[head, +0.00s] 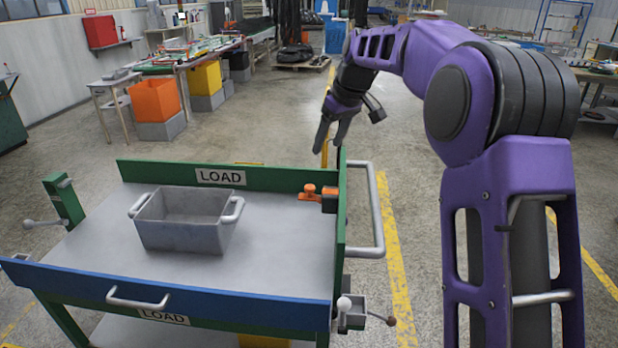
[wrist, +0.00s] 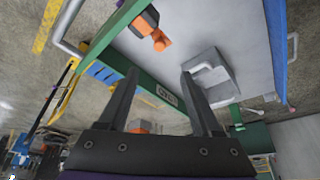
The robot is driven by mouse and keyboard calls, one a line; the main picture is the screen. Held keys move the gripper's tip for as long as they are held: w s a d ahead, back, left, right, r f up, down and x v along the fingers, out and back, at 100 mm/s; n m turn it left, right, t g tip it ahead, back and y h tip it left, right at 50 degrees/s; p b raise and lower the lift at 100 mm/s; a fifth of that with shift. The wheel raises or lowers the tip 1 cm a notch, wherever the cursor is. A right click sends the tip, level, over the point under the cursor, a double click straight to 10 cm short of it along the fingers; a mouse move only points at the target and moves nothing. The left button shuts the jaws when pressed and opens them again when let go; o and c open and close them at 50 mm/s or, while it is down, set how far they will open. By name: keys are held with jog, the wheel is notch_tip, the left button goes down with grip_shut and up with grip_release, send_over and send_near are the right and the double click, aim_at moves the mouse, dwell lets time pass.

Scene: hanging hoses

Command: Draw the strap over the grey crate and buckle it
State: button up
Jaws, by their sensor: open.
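The grey crate (head: 178,234) is an open, empty bin with two side handles, upright on the cart's grey top; it also shows in the wrist view (wrist: 222,92). An orange fitting with a knob (head: 309,191) juts from a black-and-orange housing (head: 329,200) at the cart's right edge. In the wrist view the orange fitting (wrist: 161,41) is at the top. I cannot make out a strap across the crate or tell where the buckle is. My gripper (head: 328,147) is open and empty, above and behind the cart's back right corner; its fingers (wrist: 158,74) are apart.
The cart has a green back board (head: 270,179), a blue front board (head: 200,299) and a right-hand rail (head: 378,215). A green post with a lever (head: 63,200) stands at its left.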

aim_at(310, 186)
jog(key=x, duration=1.6)
jog(key=shift+w+b, duration=0.1)
jog(key=shift+b, duration=0.25)
grip_shut()
dwell(0.5)
